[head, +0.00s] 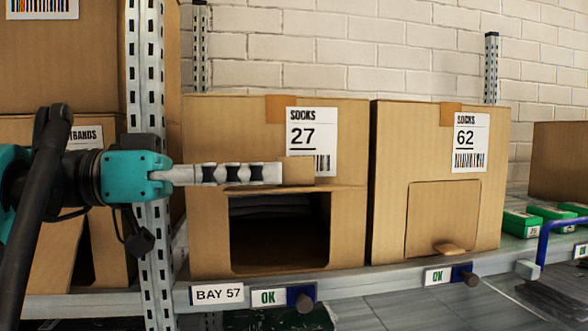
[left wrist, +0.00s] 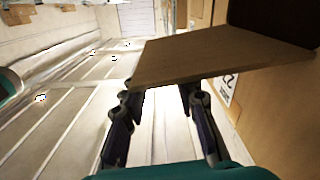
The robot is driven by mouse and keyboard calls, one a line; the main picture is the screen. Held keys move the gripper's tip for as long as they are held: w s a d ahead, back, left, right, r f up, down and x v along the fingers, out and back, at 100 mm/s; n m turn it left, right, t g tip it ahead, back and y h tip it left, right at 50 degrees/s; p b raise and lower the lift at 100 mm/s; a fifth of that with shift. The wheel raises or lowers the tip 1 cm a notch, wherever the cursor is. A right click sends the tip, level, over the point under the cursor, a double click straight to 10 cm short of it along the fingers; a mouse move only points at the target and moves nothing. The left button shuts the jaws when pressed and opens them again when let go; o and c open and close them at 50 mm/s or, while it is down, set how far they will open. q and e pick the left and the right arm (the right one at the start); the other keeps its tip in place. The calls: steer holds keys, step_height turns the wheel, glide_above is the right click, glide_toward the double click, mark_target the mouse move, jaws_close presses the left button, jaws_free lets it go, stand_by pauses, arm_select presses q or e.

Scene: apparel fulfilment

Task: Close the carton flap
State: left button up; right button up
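The carton marked SOCKS 27 (head: 208,215) stands on the shelf with a dark front opening. Its flap (head: 270,188) is swung up and juts out nearly edge-on from the opening's top edge. A small brown tab (head: 298,172) stands up from it. In the left wrist view the flap (left wrist: 215,58) is a brown panel across the fingertips, beside the dark opening. My left gripper (head: 272,173) reaches in from the left at flap height. Its fingers (left wrist: 158,100) are spread apart; the panel hides their tips, so contact is unclear. My right gripper is out of view.
The carton marked SOCKS 62 (head: 390,180) stands close on the right with its flap shut. A perforated shelf post (head: 147,70) is behind my left wrist. Bay and OK tags (head: 268,297) and dark knobs (head: 304,302) line the shelf edge. Green boxes (head: 522,223) sit at right.

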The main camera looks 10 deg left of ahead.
mark_target(296, 187)
arm_select(q)
steer(key=x, duration=0.5)
steer(key=shift+s+d+r, duration=0.1)
steer(key=shift+s, duration=0.2)
steer(key=shift+w, duration=0.2)
jaws_close()
